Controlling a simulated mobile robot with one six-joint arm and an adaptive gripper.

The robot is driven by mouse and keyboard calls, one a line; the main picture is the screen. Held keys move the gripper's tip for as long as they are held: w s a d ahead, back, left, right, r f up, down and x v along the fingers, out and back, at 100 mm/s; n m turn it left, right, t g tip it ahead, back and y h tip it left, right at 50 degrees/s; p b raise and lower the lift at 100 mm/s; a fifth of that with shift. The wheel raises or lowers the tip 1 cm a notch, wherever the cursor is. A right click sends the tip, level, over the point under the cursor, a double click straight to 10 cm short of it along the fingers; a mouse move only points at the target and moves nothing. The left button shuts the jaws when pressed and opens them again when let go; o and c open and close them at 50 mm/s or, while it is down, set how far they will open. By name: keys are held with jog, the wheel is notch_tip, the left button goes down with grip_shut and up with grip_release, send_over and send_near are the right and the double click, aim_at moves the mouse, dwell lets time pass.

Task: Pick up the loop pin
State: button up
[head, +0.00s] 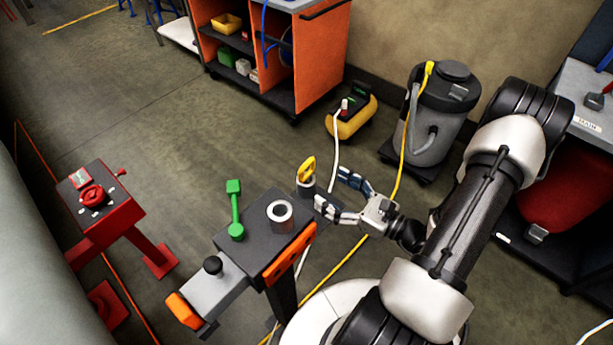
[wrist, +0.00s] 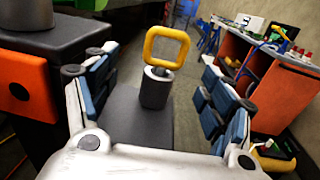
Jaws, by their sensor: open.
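The loop pin (head: 306,170) has a yellow loop and stands upright in a dark grey cylindrical socket (head: 307,186) at the right corner of the dark jig block. In the wrist view the loop pin (wrist: 150,46) shows near the middle, with its short shank going into the socket (wrist: 154,91). My gripper (head: 336,193) is open, just right of the loop pin. In the wrist view my gripper (wrist: 152,76) has one finger on each side of the pin and socket, with gaps on both sides. The lower shank is hidden in the socket.
The jig block also bears a metal bushing (head: 281,214) and a green handle (head: 235,209). A black knob (head: 213,266) is at the front left. A red stand (head: 93,196) is left. A compressor (head: 350,119), a vacuum (head: 440,110) and an orange cabinet (head: 328,48) stand behind.

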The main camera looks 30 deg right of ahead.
aim_at(307, 165)
jog(key=x, duration=0.3)
jog(key=shift+w+a, duration=0.15)
jog(key=shift+w, duration=0.15)
jog(key=shift+d+r+b+x, duration=0.15)
jog(key=shift+b+x, duration=0.2)
jog(key=shift+x, duration=0.55)
jog(key=shift+d+r+b+x, duration=0.1)
jog(key=shift+b+x, duration=0.25)
jog(key=shift+x, duration=0.55)
jog(key=shift+d+r+b+x, duration=0.15)
jog(key=shift+b+x, duration=0.2)
jog(key=shift+x, duration=0.55)
jog(key=shift+w+f, duration=0.1)
jog(key=shift+w, duration=0.05)
jog(key=shift+c, duration=0.5)
jog(key=c, duration=1.2)
jog(key=shift+r, duration=0.55)
jog(key=shift+c, duration=0.6)
notch_tip(307, 165, up, 19)
jog(key=p, duration=0.7)
jog(key=shift+p, duration=0.4)
